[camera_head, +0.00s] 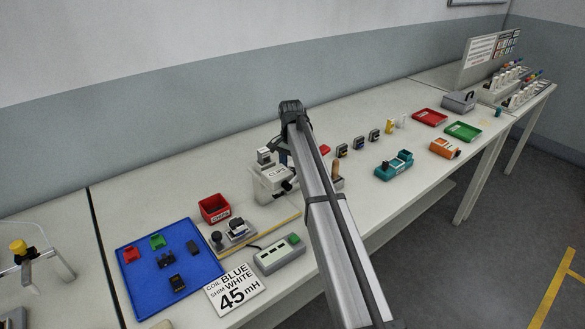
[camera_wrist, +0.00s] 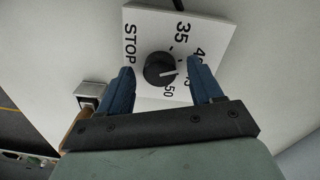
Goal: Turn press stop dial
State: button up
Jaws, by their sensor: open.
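The black stop dial (camera_wrist: 159,68) sits on a white plate (camera_wrist: 150,25) marked STOP, with numbers 35 and 50 readable and others partly hidden by a finger. Its white pointer line points right, toward the partly covered numbers between 35 and 50. My gripper (camera_wrist: 161,72) is open, with one blue finger on each side of the dial; I cannot tell whether they touch it. In the head view the white press (camera_head: 268,184) stands mid-table, and my arm covers part of it. A card (camera_head: 236,290) reads COIL BLUE, SHIM WHITE, 45 mH.
A blue tray (camera_head: 140,297) with small parts, a red bin (camera_head: 214,208) and a box with a green button (camera_head: 279,255) lie left of my arm. A teal fixture (camera_head: 395,166), red tray (camera_head: 430,118) and green tray (camera_head: 463,131) are to the right.

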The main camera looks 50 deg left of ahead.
notch_tip(320, 180, up, 13)
jog(key=shift+a+r, duration=0.15)
dwell(0.4)
jog(key=shift+s, duration=0.1)
